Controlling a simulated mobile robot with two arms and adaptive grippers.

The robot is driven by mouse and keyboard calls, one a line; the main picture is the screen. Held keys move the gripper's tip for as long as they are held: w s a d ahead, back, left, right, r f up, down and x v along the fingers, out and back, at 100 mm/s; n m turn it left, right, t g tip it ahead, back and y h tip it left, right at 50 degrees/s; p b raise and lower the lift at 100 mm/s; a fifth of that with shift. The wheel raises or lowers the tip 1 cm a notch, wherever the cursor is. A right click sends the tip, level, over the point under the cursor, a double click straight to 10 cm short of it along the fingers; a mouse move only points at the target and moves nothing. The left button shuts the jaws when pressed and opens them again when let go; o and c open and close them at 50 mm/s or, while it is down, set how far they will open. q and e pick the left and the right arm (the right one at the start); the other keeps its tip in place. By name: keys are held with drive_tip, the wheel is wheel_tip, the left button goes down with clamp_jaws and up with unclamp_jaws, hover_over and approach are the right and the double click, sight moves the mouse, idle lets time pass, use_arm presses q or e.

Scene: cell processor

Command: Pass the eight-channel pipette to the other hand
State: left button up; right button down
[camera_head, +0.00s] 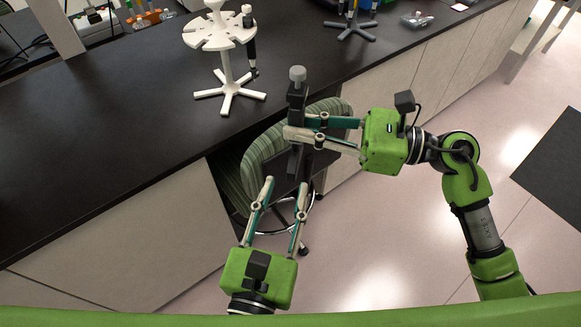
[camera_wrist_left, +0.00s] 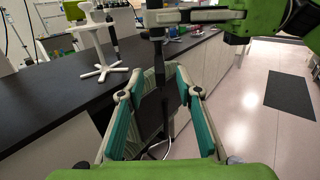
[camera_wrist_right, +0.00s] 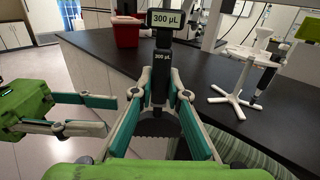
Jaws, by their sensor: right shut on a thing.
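The eight-channel pipette (camera_head: 296,97) is dark with a grey top knob and hangs upright in front of the bench edge. My right gripper (camera_head: 297,131) is shut around its body from the right. In the right wrist view the pipette (camera_wrist_right: 161,82) stands between the fingers and its display reads 300 µL. My left gripper (camera_head: 286,184) is open and empty, with its fingers pointing up at the pipette's lower part from below and nearer. In the left wrist view the pipette (camera_wrist_left: 155,22) is ahead of the spread fingers; its lower end is hard to separate from the dark background.
A white carousel stand (camera_head: 228,70) with another pipette (camera_head: 251,52) hanging on it is on the dark bench (camera_head: 110,130). A green striped chair (camera_head: 258,158) sits in the bench's knee space behind the grippers. A red container (camera_wrist_right: 126,32) shows in the right wrist view.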

sight(298, 149)
use_arm(q)
drive_tip(key=x, duration=1.1)
drive_tip(key=shift+s, duration=0.1)
clamp_jaws()
use_arm(e)
drive_tip(key=c, duration=1.9)
unclamp_jaws()
